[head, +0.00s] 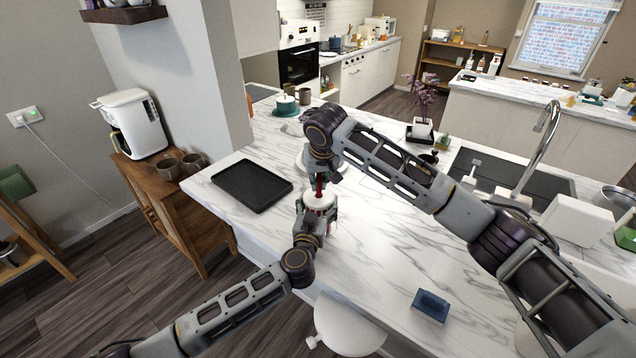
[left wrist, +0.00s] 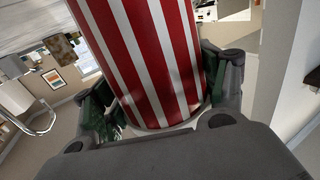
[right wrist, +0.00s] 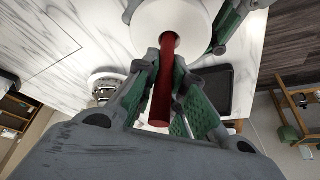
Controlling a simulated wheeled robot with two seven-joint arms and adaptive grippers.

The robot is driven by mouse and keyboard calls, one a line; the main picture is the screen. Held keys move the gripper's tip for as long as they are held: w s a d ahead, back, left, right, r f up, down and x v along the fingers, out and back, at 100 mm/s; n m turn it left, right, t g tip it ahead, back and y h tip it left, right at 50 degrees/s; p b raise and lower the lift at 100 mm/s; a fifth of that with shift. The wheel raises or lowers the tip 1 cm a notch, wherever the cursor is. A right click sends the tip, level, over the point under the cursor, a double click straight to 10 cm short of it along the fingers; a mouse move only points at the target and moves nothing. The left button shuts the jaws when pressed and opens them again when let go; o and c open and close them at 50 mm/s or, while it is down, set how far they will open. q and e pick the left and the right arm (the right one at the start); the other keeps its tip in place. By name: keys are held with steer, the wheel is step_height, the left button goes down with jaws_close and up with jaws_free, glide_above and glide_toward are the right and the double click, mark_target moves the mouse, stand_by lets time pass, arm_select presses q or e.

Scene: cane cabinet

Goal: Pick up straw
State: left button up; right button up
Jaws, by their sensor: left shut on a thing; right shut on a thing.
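A red and white striped cup (left wrist: 150,55) is between the fingers of my left gripper (left wrist: 160,105), which is shut on it. In the head view the cup's white lid (head: 321,200) shows above my left gripper (head: 316,213), over the counter. A red straw (right wrist: 161,85) runs to the hole in the white lid (right wrist: 145,22); its lower end is hidden there. My right gripper (right wrist: 165,72) is shut on the straw, above the lid. In the head view the straw (head: 319,183) is a short red piece between my two grippers.
The marble counter (head: 370,260) is mostly clear around the cup. A black tray (head: 252,185) lies to the left and a blue block-like item (head: 431,305) near the front. A white plate (head: 305,160) is partly hidden behind my right arm. A sink (head: 500,172) is at the right.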

step_height(320, 180, up, 9)
stand_by(0.5)
stand_by(0.6)
arm_select(q)
steer(key=o, duration=1.2)
steer(key=shift+s, duration=0.1)
steer(key=v, duration=1)
steer(key=shift+s+a+f, duration=0.1)
steer(key=shift+s, duration=0.05)
steer(key=shift+s+a, duration=0.15)
steer(key=shift+s, duration=0.55)
steer(key=shift+r, duration=0.2)
